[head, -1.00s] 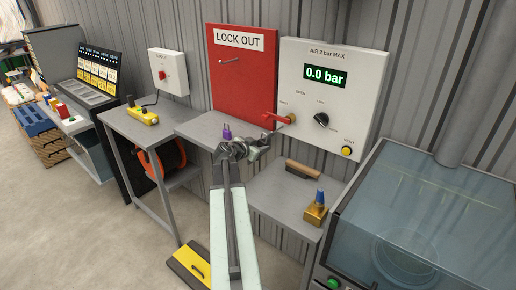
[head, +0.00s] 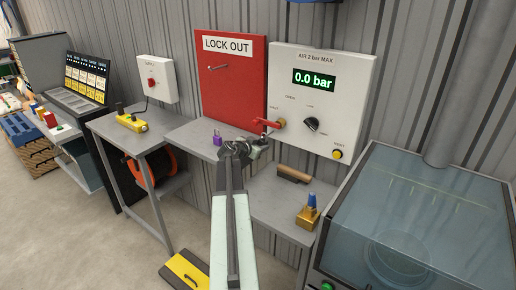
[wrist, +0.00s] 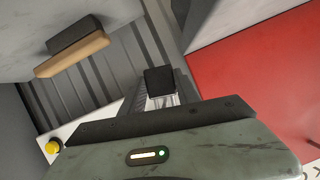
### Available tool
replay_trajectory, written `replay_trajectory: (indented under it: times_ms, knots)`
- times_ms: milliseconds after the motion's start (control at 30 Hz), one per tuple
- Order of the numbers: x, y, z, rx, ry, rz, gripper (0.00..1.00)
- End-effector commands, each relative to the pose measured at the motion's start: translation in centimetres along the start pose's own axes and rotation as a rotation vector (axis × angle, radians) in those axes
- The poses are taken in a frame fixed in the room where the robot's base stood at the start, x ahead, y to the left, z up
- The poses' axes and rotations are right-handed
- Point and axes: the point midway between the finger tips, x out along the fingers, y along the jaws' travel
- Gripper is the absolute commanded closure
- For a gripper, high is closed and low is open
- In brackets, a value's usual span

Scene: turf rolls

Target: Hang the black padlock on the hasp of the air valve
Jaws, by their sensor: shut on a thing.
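The black padlock (wrist: 160,80) shows in the wrist view as a dark block just beyond the gripper body. My gripper (head: 246,147) is shut on it, above the shelf and in front of the panel. In the head view the padlock cannot be told apart from the dark wrist parts. The air valve (head: 268,124), with a red handle and brass fitting, is on the lower left of the white air panel, close behind and to the right of my gripper. The hasp is too small to make out. I cannot tell whether the padlock touches the valve.
A purple padlock (head: 217,138) stands on the grey shelf left of my gripper. The red LOCK OUT board (head: 232,85) and white air panel (head: 350,75) stand behind. A wood-handled tool (head: 293,174) and a brass block (head: 308,217) lie on the lower shelf at right.

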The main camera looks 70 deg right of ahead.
Motion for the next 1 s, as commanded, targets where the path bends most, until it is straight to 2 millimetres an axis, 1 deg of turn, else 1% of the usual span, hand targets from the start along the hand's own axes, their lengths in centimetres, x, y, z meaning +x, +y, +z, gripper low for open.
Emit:
replay_trajectory:
  times_ms: [100,333,1000]
  knots:
    - [0.9,-0.1,-0.3,0.0,0.0,0.0,1.0]
    - [2.0,0.2,0.0,0.0,0.001,0.001,1.0]
    - [2.2,0.2,0.1,0.0,0.0,0.0,1.0]
